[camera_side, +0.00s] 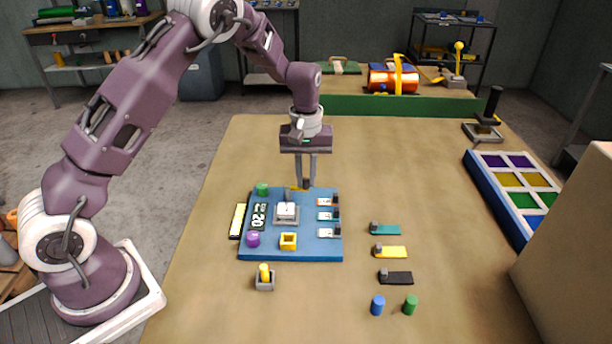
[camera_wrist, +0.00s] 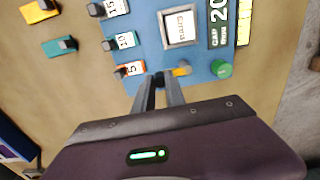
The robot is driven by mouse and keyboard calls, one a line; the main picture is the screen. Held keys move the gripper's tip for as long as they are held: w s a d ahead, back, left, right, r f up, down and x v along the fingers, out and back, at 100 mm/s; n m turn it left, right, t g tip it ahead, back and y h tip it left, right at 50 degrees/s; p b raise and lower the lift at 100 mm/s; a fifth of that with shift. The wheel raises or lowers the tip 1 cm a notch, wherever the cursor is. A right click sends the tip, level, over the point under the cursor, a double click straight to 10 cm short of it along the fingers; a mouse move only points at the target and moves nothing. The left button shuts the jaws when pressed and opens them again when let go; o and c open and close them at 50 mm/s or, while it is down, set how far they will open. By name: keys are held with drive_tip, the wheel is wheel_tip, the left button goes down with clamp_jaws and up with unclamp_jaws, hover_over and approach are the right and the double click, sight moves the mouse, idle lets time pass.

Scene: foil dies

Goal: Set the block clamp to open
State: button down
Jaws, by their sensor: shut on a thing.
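The blue panel (camera_side: 318,251) lies on the table, with a grey-framed white block (camera_side: 286,210) in its middle; the block and its printed label also show in the wrist view (camera_wrist: 180,27). The block clamp seems to be the small lever at the panel's far edge, with a yellow part (camera_wrist: 183,69) beside my fingertips. My gripper (camera_side: 305,185) points down at that far edge. In the wrist view its fingers (camera_wrist: 158,80) are close together on a small dark piece, seemingly the clamp's handle. The fingers hide most of it, and its setting cannot be read.
A blue tray (camera_side: 496,199) stands farther right.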

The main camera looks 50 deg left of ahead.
sight(306, 179)
drive_tip(key=c, duration=1.4)
unclamp_jaws()
wheel_tip(306, 179, up, 7)
drive_tip(key=shift+r, duration=0.1)
drive_tip(key=s+d+r+m+t+h, duration=0.15)
drive_tip(key=s+d+r+m, duration=0.25)
drive_tip(key=s+r, duration=0.95)
drive_tip(key=s+m+t, duration=0.1)
drive_tip(key=s, duration=0.5)
drive_tip(key=s+d+m+t+y, duration=0.1)
drive_tip(key=s+m, duration=0.1)
drive_tip(key=s, duration=0.3)
drive_tip(key=s+d+m+t, duration=0.1)
drive_tip(key=s+m+t, duration=0.1)
drive_tip(key=s, duration=0.4)
drive_tip(key=shift+s+d+r+y, duration=0.1)
drive_tip(key=shift+s+r+y, duration=0.15)
drive_tip(key=shift+s+r, duration=0.1)
